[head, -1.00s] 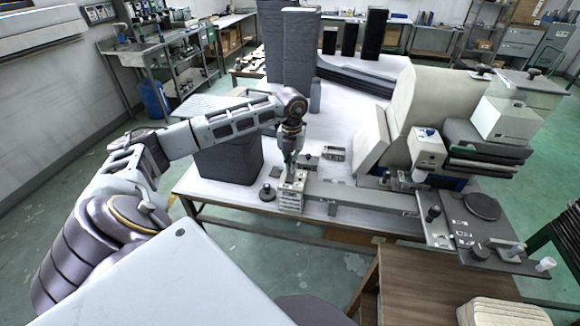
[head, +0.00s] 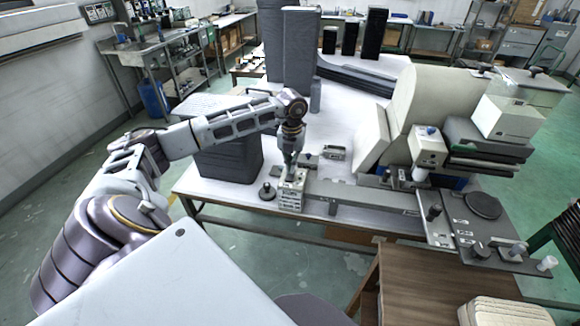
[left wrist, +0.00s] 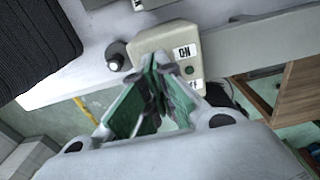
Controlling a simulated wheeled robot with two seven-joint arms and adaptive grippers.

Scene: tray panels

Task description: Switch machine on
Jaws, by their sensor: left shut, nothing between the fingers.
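The machine has a pale control box (head: 292,190) at the left end of a long grey beam (head: 360,194) on the white table. In the left wrist view, the box (left wrist: 160,42) carries a white label (left wrist: 186,51) that seems to read ON, with a green round button (left wrist: 189,70) near it. My left gripper (head: 289,168) points down at the top of the box. In the left wrist view, its green-lined fingers (left wrist: 156,72) are shut and empty, close beside the button and covering part of the box. Contact cannot be told. My right gripper is not in view.
A black knob (head: 267,191) stands left of the box. A dark grey block (head: 232,160) stands behind it, under my left forearm. Small metal parts (head: 333,153) lie behind the beam. A wooden cabinet (head: 425,290) is at the front right.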

